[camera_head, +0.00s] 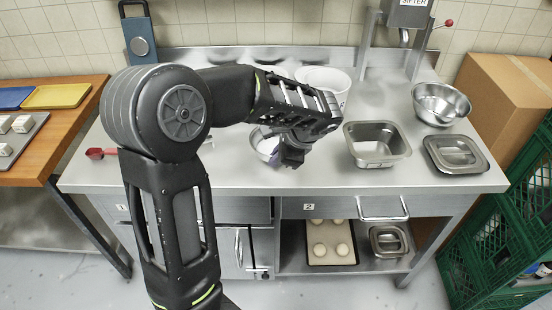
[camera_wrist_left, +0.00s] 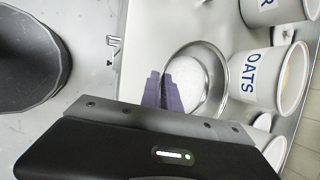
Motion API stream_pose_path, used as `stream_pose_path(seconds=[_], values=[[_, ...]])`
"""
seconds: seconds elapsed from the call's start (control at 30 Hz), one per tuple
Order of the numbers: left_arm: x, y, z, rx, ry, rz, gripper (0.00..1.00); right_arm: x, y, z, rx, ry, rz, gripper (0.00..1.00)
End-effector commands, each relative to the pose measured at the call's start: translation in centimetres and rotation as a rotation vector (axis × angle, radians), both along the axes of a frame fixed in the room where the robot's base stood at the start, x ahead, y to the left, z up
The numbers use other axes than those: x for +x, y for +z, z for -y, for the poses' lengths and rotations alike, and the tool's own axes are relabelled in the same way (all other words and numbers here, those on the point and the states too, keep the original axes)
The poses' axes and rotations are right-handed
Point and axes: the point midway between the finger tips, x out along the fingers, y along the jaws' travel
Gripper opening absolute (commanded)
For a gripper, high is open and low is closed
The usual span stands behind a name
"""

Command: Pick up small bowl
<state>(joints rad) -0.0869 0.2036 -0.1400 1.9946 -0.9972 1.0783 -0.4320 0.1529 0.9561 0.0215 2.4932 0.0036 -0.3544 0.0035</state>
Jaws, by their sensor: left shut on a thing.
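The small bowl (camera_head: 258,142) is a round metal bowl over the middle of the steel table, partly hidden behind my left gripper. In the left wrist view the bowl (camera_wrist_left: 213,72) shows its shiny rim and a whitish inside. My left gripper (camera_head: 288,158) points down at the bowl's near right side. In the wrist view its purplish fingers (camera_wrist_left: 172,92) are shut on the bowl's rim. I cannot tell whether the bowl touches the table. My right gripper is not in view.
A white tub (camera_head: 328,80) stands behind the gripper; the wrist view shows a tub marked OATS (camera_wrist_left: 256,78) close to the bowl. A rectangular steel pan (camera_head: 376,157), a lidded pan (camera_head: 456,155) and a larger metal bowl (camera_head: 440,104) stand right. A red-handled tool (camera_head: 100,153) lies left.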

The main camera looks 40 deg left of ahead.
Motion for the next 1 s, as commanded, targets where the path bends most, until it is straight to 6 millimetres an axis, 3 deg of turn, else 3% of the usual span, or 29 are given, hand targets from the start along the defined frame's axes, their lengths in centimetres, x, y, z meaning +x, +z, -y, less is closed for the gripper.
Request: stream_pose_path(seconds=[0.3, 0.43, 1.0], values=[[0.1, 6.1, 0.0, 0.000, 0.000, 0.008, 0.00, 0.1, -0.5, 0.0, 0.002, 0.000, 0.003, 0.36], [0.1, 7.9, 0.0, 0.000, 0.000, 0.006, 0.00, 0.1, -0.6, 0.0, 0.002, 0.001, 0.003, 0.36], [0.1, 8.7, 0.0, 0.001, -0.001, 0.003, 0.00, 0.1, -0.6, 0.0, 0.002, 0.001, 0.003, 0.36]])
